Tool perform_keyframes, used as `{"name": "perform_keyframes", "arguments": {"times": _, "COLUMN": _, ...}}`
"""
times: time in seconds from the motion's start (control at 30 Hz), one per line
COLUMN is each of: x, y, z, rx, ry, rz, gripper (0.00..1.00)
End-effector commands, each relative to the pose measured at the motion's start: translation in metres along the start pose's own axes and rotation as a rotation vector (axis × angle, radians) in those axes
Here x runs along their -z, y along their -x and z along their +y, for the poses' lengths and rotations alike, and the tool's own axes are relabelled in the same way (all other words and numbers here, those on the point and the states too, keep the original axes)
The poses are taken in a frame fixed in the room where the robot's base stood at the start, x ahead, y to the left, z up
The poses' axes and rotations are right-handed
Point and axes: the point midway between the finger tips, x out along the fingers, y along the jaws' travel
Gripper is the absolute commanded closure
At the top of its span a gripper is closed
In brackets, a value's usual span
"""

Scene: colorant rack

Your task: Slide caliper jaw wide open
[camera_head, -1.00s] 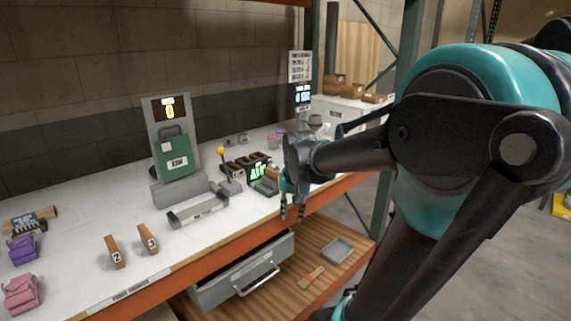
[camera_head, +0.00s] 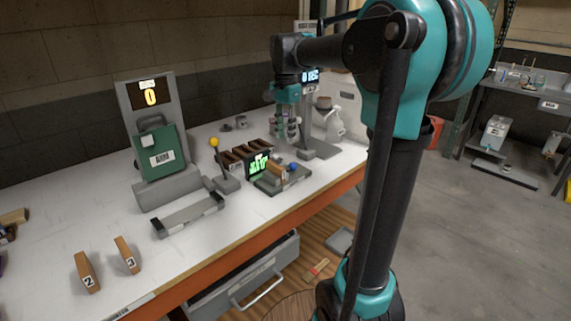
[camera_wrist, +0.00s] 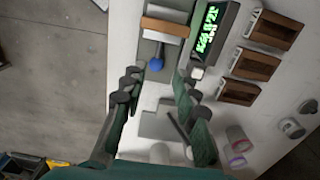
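The caliper (camera_head: 268,187) is a grey bench fixture with a green-lit readout (camera_head: 258,164), a brown block (camera_head: 276,172) and a blue ball knob (camera_head: 293,167). In the wrist view the readout (camera_wrist: 212,28), brown block (camera_wrist: 165,27) and blue knob (camera_wrist: 156,64) lie at the top. My gripper (camera_head: 289,138) points down above the bench, behind and above the knob in the head view. In the wrist view its fingers (camera_wrist: 162,82) are spread and empty, with the knob just beyond the fingertips' gap. I cannot tell how far the jaw is open.
Brown bins (camera_head: 245,155) stand behind the readout. A yellow-topped lever (camera_head: 215,143) and a green case (camera_head: 161,152) on a scale are to the left. A grey stand (camera_head: 319,150) and a white sack (camera_head: 334,123) are to the right. Numbered blocks (camera_head: 88,272) stand near the front edge.

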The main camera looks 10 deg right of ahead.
Motion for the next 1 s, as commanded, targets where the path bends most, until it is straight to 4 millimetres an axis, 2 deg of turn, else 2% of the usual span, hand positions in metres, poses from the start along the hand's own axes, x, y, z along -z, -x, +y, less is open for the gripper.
{"name": "perform_keyframes", "arguments": {"times": 0.3, "x": 0.000, "y": -0.065, "z": 0.000, "rx": 0.000, "ry": 0.001, "rz": 0.000, "gripper": 0.70}}
{"name": "perform_keyframes", "arguments": {"times": 0.5, "x": 0.000, "y": -0.097, "z": 0.000, "rx": 0.000, "ry": 0.001, "rz": 0.000, "gripper": 0.70}}
{"name": "perform_keyframes", "arguments": {"times": 0.7, "x": 0.000, "y": -0.114, "z": 0.000, "rx": 0.000, "ry": 0.001, "rz": 0.000, "gripper": 0.70}}
{"name": "perform_keyframes", "arguments": {"times": 1.0, "x": 0.000, "y": -0.117, "z": 0.000, "rx": 0.000, "ry": 0.001, "rz": 0.000, "gripper": 0.70}}
